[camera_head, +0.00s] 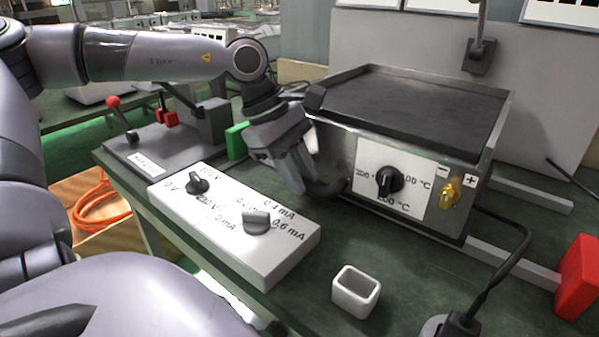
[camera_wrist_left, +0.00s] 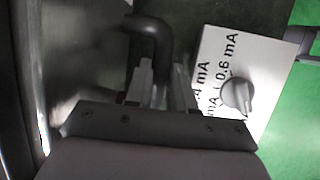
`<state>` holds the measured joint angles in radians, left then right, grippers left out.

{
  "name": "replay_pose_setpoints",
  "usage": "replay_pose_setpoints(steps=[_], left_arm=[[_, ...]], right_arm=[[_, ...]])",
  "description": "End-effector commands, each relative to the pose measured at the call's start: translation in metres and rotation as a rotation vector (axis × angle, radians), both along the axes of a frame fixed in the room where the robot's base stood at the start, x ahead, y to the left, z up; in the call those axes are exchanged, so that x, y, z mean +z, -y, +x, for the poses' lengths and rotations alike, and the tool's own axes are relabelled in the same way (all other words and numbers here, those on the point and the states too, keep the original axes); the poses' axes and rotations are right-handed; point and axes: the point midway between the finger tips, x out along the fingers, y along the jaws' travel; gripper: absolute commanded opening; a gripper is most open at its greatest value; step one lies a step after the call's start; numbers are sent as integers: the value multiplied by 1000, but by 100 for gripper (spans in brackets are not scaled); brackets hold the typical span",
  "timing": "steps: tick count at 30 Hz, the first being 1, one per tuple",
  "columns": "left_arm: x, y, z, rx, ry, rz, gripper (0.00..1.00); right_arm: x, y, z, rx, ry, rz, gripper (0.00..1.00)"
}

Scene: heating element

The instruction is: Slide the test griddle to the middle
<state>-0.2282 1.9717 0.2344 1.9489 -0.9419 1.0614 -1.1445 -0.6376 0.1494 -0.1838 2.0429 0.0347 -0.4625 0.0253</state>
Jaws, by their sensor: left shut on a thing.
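The test griddle (camera_head: 405,108) is a steel box with a dark flat top plate, a black temperature knob and a brass terminal on its front. It stands on the green bench, right of centre in the head view. A dark curved handle (camera_head: 328,186) sticks out at its front left side, and also shows in the left wrist view (camera_wrist_left: 152,27). My left gripper (camera_head: 300,178) is at the griddle's front left corner, its fingers (camera_wrist_left: 162,80) shut on the handle. The fingers partly hide the handle. My right gripper is not in view.
A white control box (camera_head: 245,242) with two knobs lies close in front of my left gripper. A small white square cup (camera_head: 356,291) stands front centre. Grey rails (camera_head: 520,268) run beside the griddle toward a red block (camera_head: 580,278). A black cable (camera_head: 505,268) hangs at the right.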

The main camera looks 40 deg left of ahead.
Motion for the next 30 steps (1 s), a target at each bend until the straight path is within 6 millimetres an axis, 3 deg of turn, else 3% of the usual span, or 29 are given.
replay_pose_setpoints(steps=[5,6,7,8,19,30], left_arm=[[0,0,0,0,0,0,0],[0,0,0,0,0,0,36],[0,0,0,0,0,0,46],[0,0,0,0,0,0,48],[6,-2,-1,1,3,0,48],[50,-19,-11,1,4,-2,48]], right_arm=[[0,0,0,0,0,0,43],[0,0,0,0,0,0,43],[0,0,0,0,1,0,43],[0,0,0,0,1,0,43],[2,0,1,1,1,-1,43],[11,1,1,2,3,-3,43]])
